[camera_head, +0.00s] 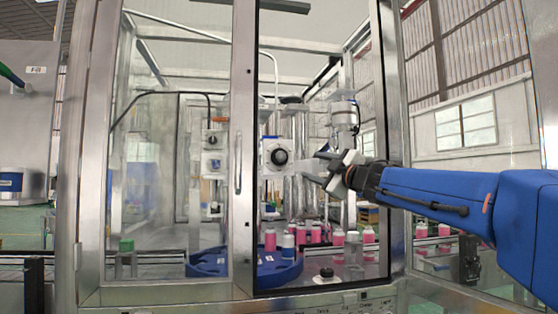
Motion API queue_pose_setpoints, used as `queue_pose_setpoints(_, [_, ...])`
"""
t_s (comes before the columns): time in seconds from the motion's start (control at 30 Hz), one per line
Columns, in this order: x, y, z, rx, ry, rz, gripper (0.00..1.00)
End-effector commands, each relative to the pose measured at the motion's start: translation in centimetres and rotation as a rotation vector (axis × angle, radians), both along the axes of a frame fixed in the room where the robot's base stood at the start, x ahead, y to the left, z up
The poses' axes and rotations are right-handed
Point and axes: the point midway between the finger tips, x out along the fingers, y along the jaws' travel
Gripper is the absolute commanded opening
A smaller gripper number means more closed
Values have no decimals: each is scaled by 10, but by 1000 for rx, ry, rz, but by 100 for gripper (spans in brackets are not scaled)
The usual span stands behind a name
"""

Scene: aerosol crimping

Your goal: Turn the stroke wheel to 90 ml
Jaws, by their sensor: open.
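A white unit with a round black knob (280,156), which looks like the stroke wheel, sits inside the machine behind the open doorway. Its scale marks are too small to read. My gripper (312,165) reaches in from the right and is open and empty. Its fingers point left toward the knob, with a small gap in the picture; the depth between them is hard to tell. A second, similar white unit with a dark knob (212,141) shows farther left, behind the glass panel.
Pink-red cans (316,233) stand on the line below my gripper. A blue star wheel (278,270) sits at the doorway bottom, and a black button (326,273) is on the front ledge. The metal door post (243,150) and right frame (393,120) bound the opening.

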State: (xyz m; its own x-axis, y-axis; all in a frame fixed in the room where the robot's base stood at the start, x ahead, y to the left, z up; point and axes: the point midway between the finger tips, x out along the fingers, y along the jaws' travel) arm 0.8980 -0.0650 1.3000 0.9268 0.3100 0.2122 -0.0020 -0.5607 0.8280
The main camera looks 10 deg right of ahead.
Motion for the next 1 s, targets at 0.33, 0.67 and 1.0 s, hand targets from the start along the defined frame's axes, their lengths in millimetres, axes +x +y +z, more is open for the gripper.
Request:
queue_pose_setpoints(0.33, [34, 14, 8, -8, -2, 11, 50])
queue_pose_setpoints(0.67, [87, 32, 20, -7, -2, 10, 50])
queue_pose_setpoints(1.0, [137, 49, 31, -8, -2, 9, 50])
